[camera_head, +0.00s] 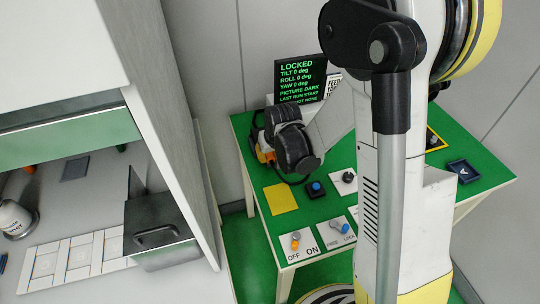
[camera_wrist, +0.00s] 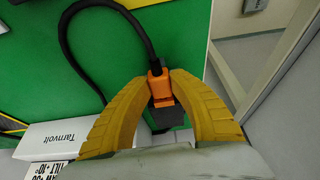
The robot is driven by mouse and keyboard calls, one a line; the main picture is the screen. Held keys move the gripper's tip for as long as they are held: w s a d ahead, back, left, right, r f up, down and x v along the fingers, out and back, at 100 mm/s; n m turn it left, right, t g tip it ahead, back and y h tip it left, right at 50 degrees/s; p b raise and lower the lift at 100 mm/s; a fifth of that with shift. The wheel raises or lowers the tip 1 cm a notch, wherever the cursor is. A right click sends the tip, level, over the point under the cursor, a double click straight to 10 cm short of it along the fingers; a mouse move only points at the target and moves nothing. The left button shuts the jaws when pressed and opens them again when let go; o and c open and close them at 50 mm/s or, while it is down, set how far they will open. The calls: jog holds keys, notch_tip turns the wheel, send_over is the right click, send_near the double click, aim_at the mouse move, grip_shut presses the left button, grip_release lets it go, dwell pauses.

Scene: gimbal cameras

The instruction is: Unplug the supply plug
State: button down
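The supply plug (camera_wrist: 159,87) shows in the wrist view as an orange body with a dark block at its lower end. A black cable (camera_wrist: 68,45) leaves its upper end and loops up and left over the green table. My gripper (camera_wrist: 160,83) has its two yellow fingers on either side of the plug, their tips appearing to touch its sides. A white box marked Tamvolt (camera_wrist: 75,134) lies left of the fingers. Whether the plug sits in a socket is hidden by the fingers and wrist. In the head view my arm hides most of the plug area.
The green table (camera_head: 468,205) carries a black screen reading LOCKED (camera_head: 301,80), a yellow square (camera_head: 281,199), a blue button (camera_head: 316,188), and switch panels (camera_head: 297,242) at the front. A grey-white cabinet (camera_head: 160,90) stands close on the left. A wall is behind.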

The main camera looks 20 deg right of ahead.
aim_at(273, 164)
jog(key=c, duration=1.9)
grip_release()
grip_shut()
jog(key=shift+s, duration=1.2)
jog(key=shift+s+f+b, duration=0.1)
jog(key=shift+s+b, duration=0.4)
jog(key=shift+s, duration=0.95)
jog(key=shift+r+p, duration=1.55)
jog(key=shift+r, duration=0.5)
